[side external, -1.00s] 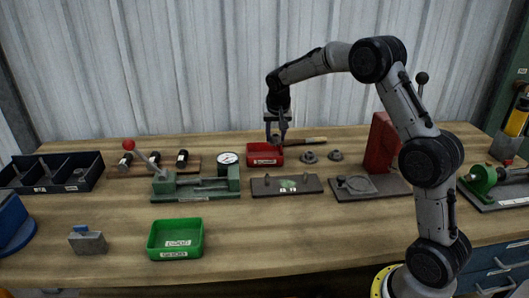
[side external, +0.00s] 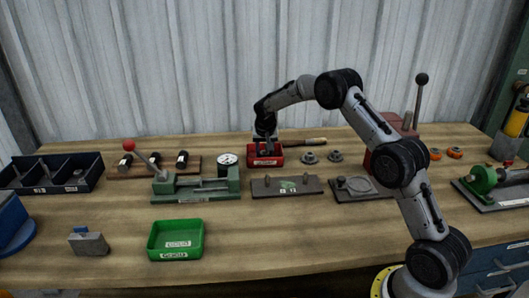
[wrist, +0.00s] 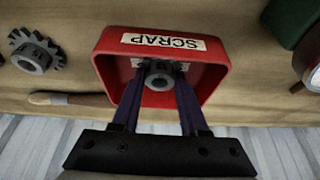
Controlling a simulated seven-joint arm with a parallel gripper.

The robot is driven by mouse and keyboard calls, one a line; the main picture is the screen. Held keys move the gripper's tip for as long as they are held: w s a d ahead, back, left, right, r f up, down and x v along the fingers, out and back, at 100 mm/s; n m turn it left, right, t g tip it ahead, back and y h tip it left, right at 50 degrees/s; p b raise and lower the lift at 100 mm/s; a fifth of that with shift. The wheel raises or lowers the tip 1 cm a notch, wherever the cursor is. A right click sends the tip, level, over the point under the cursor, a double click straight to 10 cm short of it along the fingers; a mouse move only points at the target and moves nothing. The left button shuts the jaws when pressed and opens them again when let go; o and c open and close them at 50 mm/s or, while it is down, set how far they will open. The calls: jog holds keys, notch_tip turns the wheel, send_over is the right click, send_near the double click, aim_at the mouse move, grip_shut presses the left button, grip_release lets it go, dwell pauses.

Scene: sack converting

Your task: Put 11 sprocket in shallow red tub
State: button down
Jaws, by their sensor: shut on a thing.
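The shallow red tub (side external: 278,161) stands at the back middle of the bench. In the wrist view the red tub (wrist: 212,78) carries a SCRAP label on its wall. My gripper (side external: 264,146) is down at the tub, its fingers reaching inside the rim. In the wrist view my gripper (wrist: 158,68) is shut on a grey sprocket (wrist: 160,80) with a round hub and centre hole. The fingers hide much of its edge, and I cannot tell whether it touches the tub floor. In the side view the held sprocket is hidden.
Two grey sprockets (side external: 310,157) (side external: 335,156) lie right of the tub; one toothed sprocket (wrist: 37,50) shows in the wrist view. A wooden-handled tool (side external: 305,142) lies behind. A dial gauge (side external: 228,159) stands left. A green tub (side external: 175,240) sits at the front.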

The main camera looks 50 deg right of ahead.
jog(key=shift+c, duration=2.2)
grip_release()
jog(key=shift+f, duration=0.1)
